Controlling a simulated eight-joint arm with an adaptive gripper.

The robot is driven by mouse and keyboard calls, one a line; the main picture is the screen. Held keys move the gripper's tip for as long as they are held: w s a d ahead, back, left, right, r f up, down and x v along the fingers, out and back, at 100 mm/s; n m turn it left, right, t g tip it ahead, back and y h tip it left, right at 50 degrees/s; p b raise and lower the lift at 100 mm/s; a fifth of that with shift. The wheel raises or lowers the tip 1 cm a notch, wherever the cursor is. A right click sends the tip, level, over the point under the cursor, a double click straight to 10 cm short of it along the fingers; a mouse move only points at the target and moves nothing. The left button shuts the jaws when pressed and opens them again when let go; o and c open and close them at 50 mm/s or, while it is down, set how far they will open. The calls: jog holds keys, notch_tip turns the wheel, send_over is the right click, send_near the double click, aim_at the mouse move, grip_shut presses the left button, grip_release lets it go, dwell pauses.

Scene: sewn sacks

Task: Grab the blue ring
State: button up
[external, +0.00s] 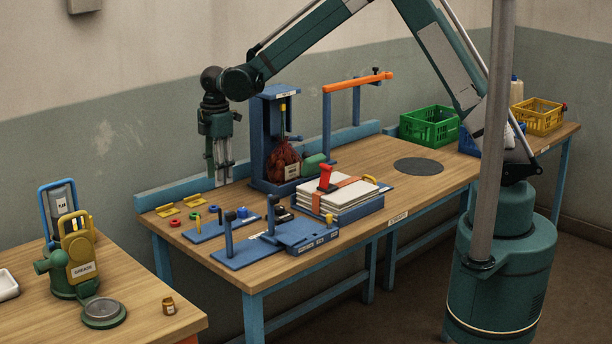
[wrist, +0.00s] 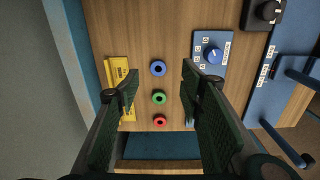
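The blue ring (wrist: 158,68) lies flat on the wooden table, farthest up the picture in a line of three small rings in the wrist view. It shows small in the external view (external: 213,209). The green ring (wrist: 158,98) is below it and the red ring (wrist: 159,121) below that. My gripper (wrist: 160,76) is open and empty, with its fingers apart on either side of the ring line in the wrist picture. In the external view my gripper (external: 219,178) points down above the table's back left part, apart from the rings.
Yellow labelled pieces (wrist: 117,70) lie left of the rings, partly behind a finger. A blue panel with a knob (wrist: 212,54) lies to the right. A blue stand (external: 256,140) holding a red sack (external: 283,162) rises right of my gripper. A blue rail (external: 160,198) edges the table's back.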

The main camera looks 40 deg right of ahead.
aim_at(214, 209)
jog(key=shift+w+a+f+n, duration=0.2)
jog(key=shift+a+f+n, duration=0.1)
jog(key=shift+a+f, duration=0.5)
jog(key=shift+d+f, duration=0.1)
jog(key=shift+f, duration=0.05)
jog(key=shift+f, duration=1.2)
jog(key=shift+f, duration=0.1)
jog(key=shift+w+f, duration=0.1)
jog(key=shift+f, duration=2.4)
jog(key=shift+c, duration=0.5)
jog(key=c, duration=0.7)
